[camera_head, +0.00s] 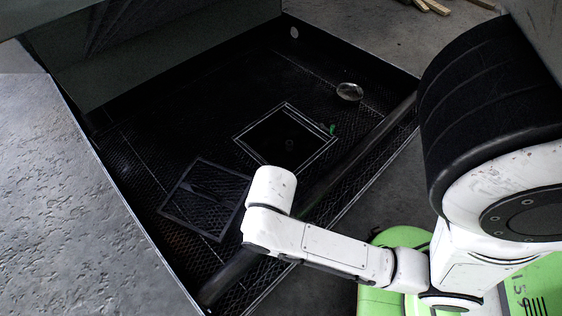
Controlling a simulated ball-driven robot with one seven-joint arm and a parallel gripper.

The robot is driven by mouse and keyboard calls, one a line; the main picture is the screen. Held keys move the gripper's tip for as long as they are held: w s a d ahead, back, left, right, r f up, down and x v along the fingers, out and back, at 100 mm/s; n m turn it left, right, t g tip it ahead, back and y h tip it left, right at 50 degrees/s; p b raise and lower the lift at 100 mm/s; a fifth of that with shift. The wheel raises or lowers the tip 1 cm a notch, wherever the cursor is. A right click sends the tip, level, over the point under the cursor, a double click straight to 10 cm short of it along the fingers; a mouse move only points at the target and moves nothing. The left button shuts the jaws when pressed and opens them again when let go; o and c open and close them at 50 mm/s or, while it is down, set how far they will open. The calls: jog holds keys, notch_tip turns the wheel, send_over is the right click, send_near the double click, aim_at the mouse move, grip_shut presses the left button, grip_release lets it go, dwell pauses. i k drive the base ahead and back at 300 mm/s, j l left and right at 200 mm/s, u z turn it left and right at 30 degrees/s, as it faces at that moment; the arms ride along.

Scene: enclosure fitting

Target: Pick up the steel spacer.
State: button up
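A small round, shiny silvery piece (349,91) lies on the dark mesh floor of the enclosure, toward its right corner. It looks like the steel spacer, but it is too small to be sure. My white arm reaches in from the right and ends over the near edge of the enclosure, left of and nearer than the silvery piece. My gripper's fingers do not show; the end of the arm hides them. The arm's end is well apart from the silvery piece.
The black enclosure (152,97) has raised walls. A thick dark bar (360,151) runs along its near right side. A square framed recess (236,138) holds a faint small round thing. A dark mesh panel (182,209) lies left of my arm. A small green piece (332,129) sits by the recess.

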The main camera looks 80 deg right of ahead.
aim_at(289, 143)
jog(key=k+l, duration=0.15)
jog(key=l, duration=0.2)
jog(key=k+l, duration=0.15)
jog(key=l, duration=0.2)
jog(key=k+l, duration=0.15)
jog(key=l, duration=0.2)
jog(key=k+l, duration=0.2)
jog(key=l, duration=0.15)
jog(key=k+l, duration=0.15)
jog(key=l, duration=0.2)
